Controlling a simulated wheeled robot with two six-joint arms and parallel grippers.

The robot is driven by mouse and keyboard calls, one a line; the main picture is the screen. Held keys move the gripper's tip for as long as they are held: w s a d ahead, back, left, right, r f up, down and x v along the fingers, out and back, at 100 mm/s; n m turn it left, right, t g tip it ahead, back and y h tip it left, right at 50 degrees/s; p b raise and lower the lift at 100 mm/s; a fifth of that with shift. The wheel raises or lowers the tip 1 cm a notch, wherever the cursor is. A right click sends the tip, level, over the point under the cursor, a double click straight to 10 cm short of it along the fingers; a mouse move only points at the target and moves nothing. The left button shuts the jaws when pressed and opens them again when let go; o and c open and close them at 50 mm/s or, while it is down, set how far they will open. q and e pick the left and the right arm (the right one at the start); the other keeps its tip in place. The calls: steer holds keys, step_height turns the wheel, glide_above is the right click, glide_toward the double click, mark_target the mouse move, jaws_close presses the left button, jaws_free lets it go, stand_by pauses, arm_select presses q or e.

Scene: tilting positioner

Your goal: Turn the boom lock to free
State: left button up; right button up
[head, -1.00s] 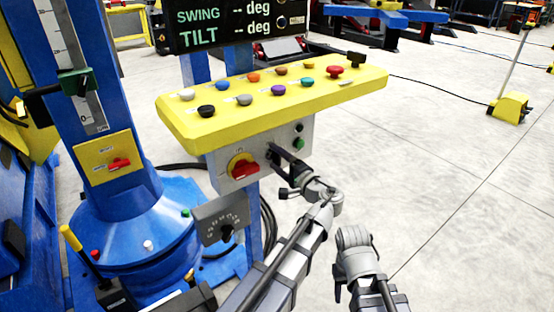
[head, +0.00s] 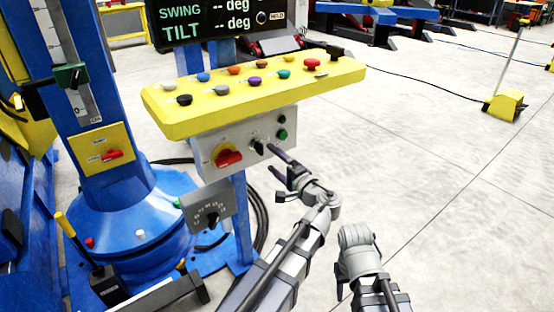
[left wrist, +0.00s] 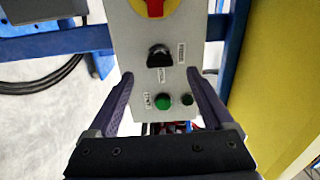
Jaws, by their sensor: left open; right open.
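A black rotary knob (head: 257,146) sits on the grey front of the control box (head: 205,165), beside a red switch on a yellow disc (head: 229,158). A red handle on a yellow plate (head: 96,142) is on the blue column. The labels are too small to read, so I cannot tell which is the boom lock. My left gripper (head: 280,160) is open and empty, in front of the box. In the left wrist view, the black knob (left wrist: 160,56) lies ahead between the open fingers (left wrist: 162,92), apart from them. My right arm shows only its wrist; its fingers are hidden.
A yellow console (head: 250,95) with several coloured knobs overhangs the box. A grey dial plate (head: 205,208) hangs below. A green button (left wrist: 165,101) is near the fingers. Black cables (head: 258,215) lie behind the post.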

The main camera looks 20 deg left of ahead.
arm_select(q)
steer(key=s+a+f+n+g+h, duration=0.1)
steer(key=s+f+n+g+h, duration=0.25)
steer(key=s+f, duration=0.45)
steer(key=s+a+f+n+g+h, duration=0.25)
steer(key=s+f+g+h, duration=0.2)
steer(key=f, duration=0.65)
steer(key=s+d+f+m+g+h, duration=0.1)
steer(key=s+d+g+h, duration=0.1)
steer(key=s+d, duration=0.5)
steer(key=s+d+f+m+g+h, duration=0.1)
steer(key=s+d+f+m+h, duration=0.15)
steer(key=d, duration=0.85)
step_height(320, 180, up, 33)
steer(key=n+p, duration=0.1)
steer(key=p, duration=3.1)
steer(key=shift+f, duration=0.15)
steer(key=shift+h, duration=0.25)
